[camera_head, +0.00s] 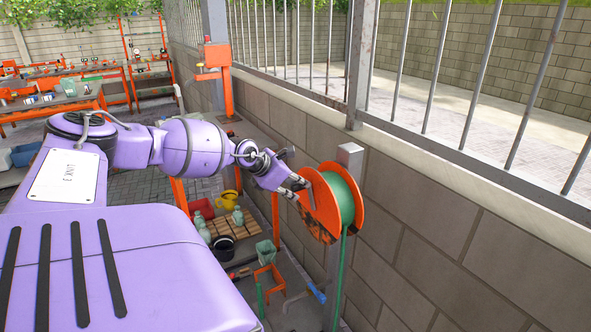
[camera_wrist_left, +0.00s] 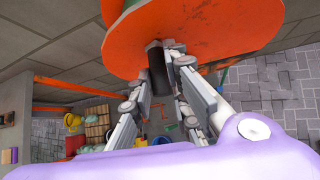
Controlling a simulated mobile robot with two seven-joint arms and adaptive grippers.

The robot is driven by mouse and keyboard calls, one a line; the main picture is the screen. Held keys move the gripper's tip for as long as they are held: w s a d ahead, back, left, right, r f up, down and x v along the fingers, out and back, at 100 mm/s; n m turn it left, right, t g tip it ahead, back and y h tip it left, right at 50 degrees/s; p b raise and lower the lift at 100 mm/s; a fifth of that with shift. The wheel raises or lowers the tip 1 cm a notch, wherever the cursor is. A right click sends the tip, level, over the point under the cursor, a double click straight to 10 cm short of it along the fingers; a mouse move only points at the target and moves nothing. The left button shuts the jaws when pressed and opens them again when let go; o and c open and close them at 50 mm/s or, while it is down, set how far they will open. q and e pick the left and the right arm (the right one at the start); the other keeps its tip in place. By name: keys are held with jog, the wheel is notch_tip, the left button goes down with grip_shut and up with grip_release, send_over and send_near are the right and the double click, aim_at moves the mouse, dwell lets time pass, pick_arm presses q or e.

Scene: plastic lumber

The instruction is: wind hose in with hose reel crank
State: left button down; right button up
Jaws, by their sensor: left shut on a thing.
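An orange hose reel (camera_head: 325,208) with green hose (camera_head: 345,203) wound on its drum is mounted on the post at the low block wall. A length of the hose hangs straight down from it. My left gripper (camera_head: 303,184) is at the near face of the reel. In the left wrist view, my left gripper (camera_wrist_left: 163,75) is shut around the dark crank handle (camera_wrist_left: 158,68), which stands out from the orange reel disc (camera_wrist_left: 195,35). My right gripper is in neither view.
A block wall with a metal fence (camera_head: 430,70) runs along the right. Orange workbenches (camera_head: 60,95) stand at the back left.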

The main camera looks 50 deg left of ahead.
pick_arm(q)
jog(key=shift+d, duration=0.1)
dwell(0.4)
jog(key=c, duration=1.7)
grip_release()
jog(key=shift+s+r, duration=0.1)
jog(key=shift+s, duration=0.05)
jog(key=shift+s+a+r, duration=0.2)
jog(key=shift+s+r, duration=0.25)
jog(key=shift+s, duration=0.2)
jog(key=shift+s+d+r, duration=0.25)
jog(key=shift+s+r, duration=0.35)
jog(key=shift+s, duration=0.05)
jog(key=shift+v, duration=4.2)
jog(key=shift+o, duration=0.3)
jog(key=shift+w+r, duration=0.1)
